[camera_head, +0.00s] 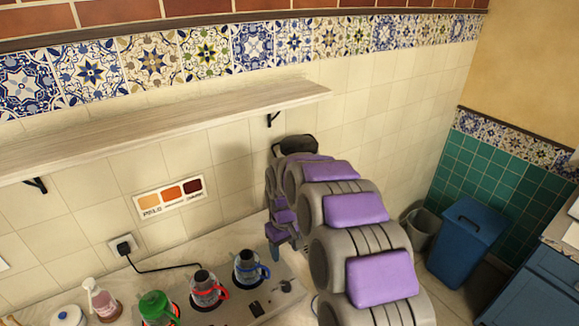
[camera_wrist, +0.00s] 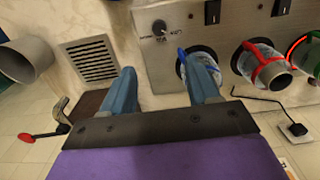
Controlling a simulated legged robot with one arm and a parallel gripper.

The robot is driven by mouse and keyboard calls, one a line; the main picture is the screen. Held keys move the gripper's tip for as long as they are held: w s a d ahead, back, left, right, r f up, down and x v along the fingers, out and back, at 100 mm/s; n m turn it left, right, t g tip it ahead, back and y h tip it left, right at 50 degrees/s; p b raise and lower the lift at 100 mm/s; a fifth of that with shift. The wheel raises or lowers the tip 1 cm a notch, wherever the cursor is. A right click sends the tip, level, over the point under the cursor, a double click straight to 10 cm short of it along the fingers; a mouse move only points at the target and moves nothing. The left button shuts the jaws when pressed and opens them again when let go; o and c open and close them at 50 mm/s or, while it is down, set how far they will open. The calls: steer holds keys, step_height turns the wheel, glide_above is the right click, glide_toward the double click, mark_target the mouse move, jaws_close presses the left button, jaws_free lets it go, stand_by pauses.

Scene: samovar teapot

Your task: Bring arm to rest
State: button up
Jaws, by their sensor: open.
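My arm reaches out from the lower right of the head view, with grey links and purple pads. My gripper (camera_head: 276,243) points down near the right end of the stove unit (camera_head: 285,287). In the wrist view my gripper (camera_wrist: 162,86) has its two blue-grey fingers wide apart, with nothing between them. The blue-handled teapot (camera_head: 250,268) stands on the unit, left of the gripper in the head view. It also shows in the wrist view (camera_wrist: 203,68), just beyond the right finger; I cannot tell the gap exactly. Part of the gripper is hidden by the arm in the head view.
A red-handled teapot (camera_head: 207,289) and a green-lidded teapot (camera_head: 157,308) stand farther left, with a pink bottle (camera_head: 101,301). A wooden shelf (camera_head: 160,125) juts from the wall. A grey bucket (camera_head: 420,230) and blue bin (camera_head: 466,242) stand at right. A red-tipped lever (camera_wrist: 40,134) shows in the wrist view.

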steer(key=s+d+r+m+b, duration=0.1)
steer(key=s+d+r+m, duration=0.1)
steer(key=s+d+r, duration=0.6)
steer(key=s+d+m+g+b, duration=0.1)
steer(key=s+d, duration=0.3)
steer(key=s, duration=1.2)
steer(key=s+d+r+m+b, duration=0.1)
steer(key=s+d+m, duration=0.3)
steer(key=s, duration=1.2)
steer(key=shift+d+r+g, duration=0.3)
steer(key=shift+g, duration=0.1)
